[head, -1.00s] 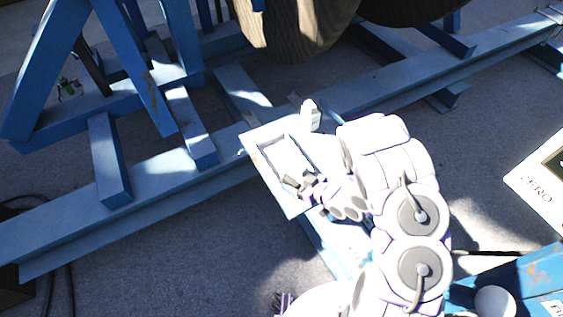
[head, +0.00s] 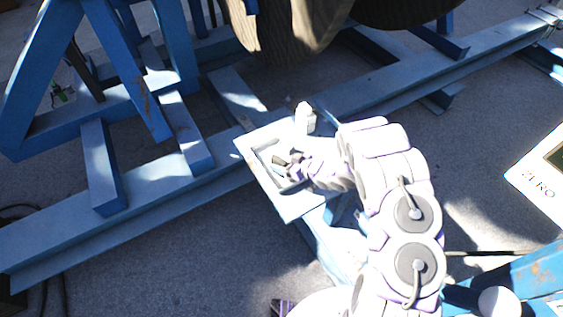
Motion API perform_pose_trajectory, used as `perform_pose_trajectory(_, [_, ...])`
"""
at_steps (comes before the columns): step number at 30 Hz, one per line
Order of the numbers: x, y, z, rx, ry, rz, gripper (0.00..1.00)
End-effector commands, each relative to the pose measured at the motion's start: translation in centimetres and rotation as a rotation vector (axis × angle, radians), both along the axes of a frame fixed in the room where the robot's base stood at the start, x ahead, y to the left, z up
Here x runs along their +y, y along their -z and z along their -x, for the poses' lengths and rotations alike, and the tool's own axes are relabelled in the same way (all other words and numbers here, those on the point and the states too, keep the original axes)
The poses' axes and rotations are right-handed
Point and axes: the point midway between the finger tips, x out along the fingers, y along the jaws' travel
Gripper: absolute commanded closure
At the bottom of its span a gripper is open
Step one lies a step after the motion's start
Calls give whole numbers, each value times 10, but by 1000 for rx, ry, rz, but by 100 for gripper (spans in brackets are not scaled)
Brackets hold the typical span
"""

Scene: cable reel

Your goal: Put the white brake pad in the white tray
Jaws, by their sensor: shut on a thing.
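The white tray (head: 290,206) rests on the blue frame, left of my arm. My gripper (head: 279,162) is over the tray's recess, its dark fingers low inside the rim outline. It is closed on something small. The white brake pad cannot be made out clearly at the fingers, and my gripper and wrist hide part of the tray. Whether the held thing touches the tray floor cannot be told.
A small white upright object (head: 305,118) stands by the tray's far corner. A long blue beam (head: 150,205) runs behind the tray. Blue frame legs (head: 145,75) rise at upper left. A large reel (head: 295,25) stands behind. A white sign (head: 540,175) is at right.

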Motion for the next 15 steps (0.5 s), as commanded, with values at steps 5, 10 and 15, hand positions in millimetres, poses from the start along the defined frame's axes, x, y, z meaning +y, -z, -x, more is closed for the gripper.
perform_pose_trajectory(5, [4,1,-18,-3,0,1,89])
perform_pose_trajectory(10, [7,1,-24,-4,0,2,89])
perform_pose_trajectory(15, [9,13,-28,-3,1,2,89])
